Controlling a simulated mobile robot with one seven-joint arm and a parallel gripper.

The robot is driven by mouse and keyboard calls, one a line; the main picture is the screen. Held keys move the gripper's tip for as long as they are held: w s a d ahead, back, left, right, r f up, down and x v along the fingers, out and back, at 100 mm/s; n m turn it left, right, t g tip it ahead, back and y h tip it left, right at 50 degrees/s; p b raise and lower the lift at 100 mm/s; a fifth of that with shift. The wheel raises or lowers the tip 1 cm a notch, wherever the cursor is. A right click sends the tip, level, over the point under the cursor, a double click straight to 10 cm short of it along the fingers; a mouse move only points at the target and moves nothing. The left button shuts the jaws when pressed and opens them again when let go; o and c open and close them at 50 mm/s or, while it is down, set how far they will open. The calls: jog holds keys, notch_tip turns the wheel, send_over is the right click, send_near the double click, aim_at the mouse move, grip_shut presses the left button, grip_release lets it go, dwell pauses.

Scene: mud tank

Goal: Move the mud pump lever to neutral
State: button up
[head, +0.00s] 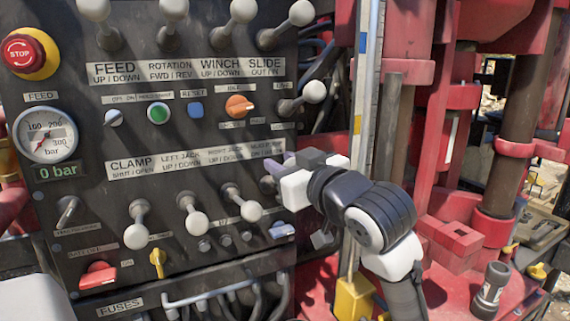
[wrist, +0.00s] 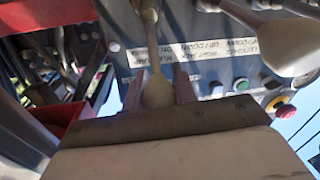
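My gripper (head: 279,168) is at the right end of the control panel's lower lever row, in front of the mud pump label. In the wrist view, the mud pump lever (wrist: 157,92) has its pale knob between my two fingers (wrist: 160,88), with one finger close on each side. The fingers look closed in on the knob. Its thin stem runs up to the panel. In the head view my gripper and wrist hide most of this lever, so its tilt is hard to judge.
The right jack lever (head: 243,202) stands just left of my gripper; a big knob (wrist: 283,47) is close in the wrist view. A red stop button (head: 24,53) is at upper left. Red rig parts (head: 490,200) and a vertical metal post (head: 363,110) stand at right.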

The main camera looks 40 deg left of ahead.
grip_shut()
jog(key=b, duration=0.1)
jog(key=f+b, duration=0.1)
jog(key=b, duration=0.1)
jog(key=shift+s+d+f+y, duration=0.1)
jog(key=shift+d+f+y, duration=0.2)
jog(key=shift+y, duration=0.1)
jog(key=f+y+b, duration=0.1)
jog(key=b, duration=0.2)
jog(key=d+f+y+b, duration=0.1)
jog(key=b, duration=0.2)
jog(key=shift+s+d+f+n+t+y, duration=0.2)
jog(key=shift+s+d+n+t+y, duration=0.1)
jog(key=shift+s+y, duration=0.1)
jog(key=o, duration=0.8)
grip_release()
jog(key=shift+d, duration=0.15)
